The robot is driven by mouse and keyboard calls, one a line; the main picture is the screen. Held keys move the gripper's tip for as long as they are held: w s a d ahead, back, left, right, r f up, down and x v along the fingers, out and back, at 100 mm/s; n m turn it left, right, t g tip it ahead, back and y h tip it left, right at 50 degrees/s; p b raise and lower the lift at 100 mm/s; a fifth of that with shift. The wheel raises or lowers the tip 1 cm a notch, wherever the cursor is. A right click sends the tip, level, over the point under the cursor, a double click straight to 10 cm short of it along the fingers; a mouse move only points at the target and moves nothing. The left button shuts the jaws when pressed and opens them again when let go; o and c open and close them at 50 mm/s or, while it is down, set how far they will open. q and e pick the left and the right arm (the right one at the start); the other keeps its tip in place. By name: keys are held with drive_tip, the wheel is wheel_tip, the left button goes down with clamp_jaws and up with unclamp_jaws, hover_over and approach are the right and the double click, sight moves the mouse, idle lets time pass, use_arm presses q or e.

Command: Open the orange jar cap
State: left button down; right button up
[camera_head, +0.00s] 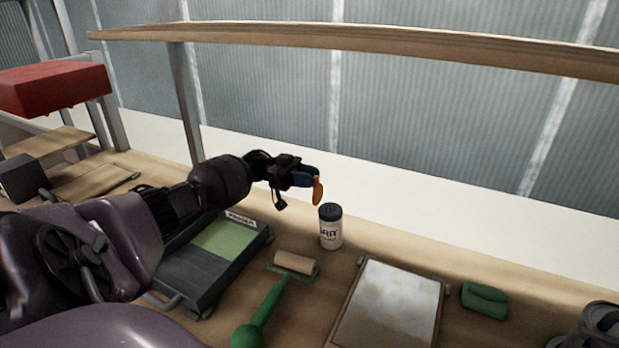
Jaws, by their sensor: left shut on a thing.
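My left gripper (307,181) reaches in from the left and is shut on the orange cap (318,191). The cap is tilted nearly on edge, seen from its side, and partly hidden by the fingers. It is above and slightly left of the jar (330,232), apart from it. The jar is white with dark lettering and a dark upper band. It stands upright on the wooden surface, its top dark with no orange cap on it. My right gripper is not in view.
A green-handled roller (265,312) lies in front. A pale panel (392,310), a green block (484,299) and a dark grey object (603,325) are to the right. A wooden rail (350,40) runs behind.

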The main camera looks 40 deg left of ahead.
use_arm(q)
drive_tip(key=shift+s+d+f, duration=0.1)
drive_tip(key=shift+s+f, duration=0.1)
drive_tip(key=shift+f, duration=0.55)
drive_tip(key=c, duration=1.3)
unclamp_jaws()
drive_tip(key=o, duration=0.4)
drive_tip(key=shift+w, duration=0.25)
drive_tip(key=b+v, duration=0.1)
drive_tip(key=v, duration=0.2)
drive_tip(key=b+v, duration=0.1)
drive_tip(key=v, duration=0.3)
drive_tip(key=b+v, duration=0.1)
drive_tip(key=v, duration=0.3)
drive_tip(key=shift+r, duration=0.35)
drive_tip(key=shift+c, duration=0.4)
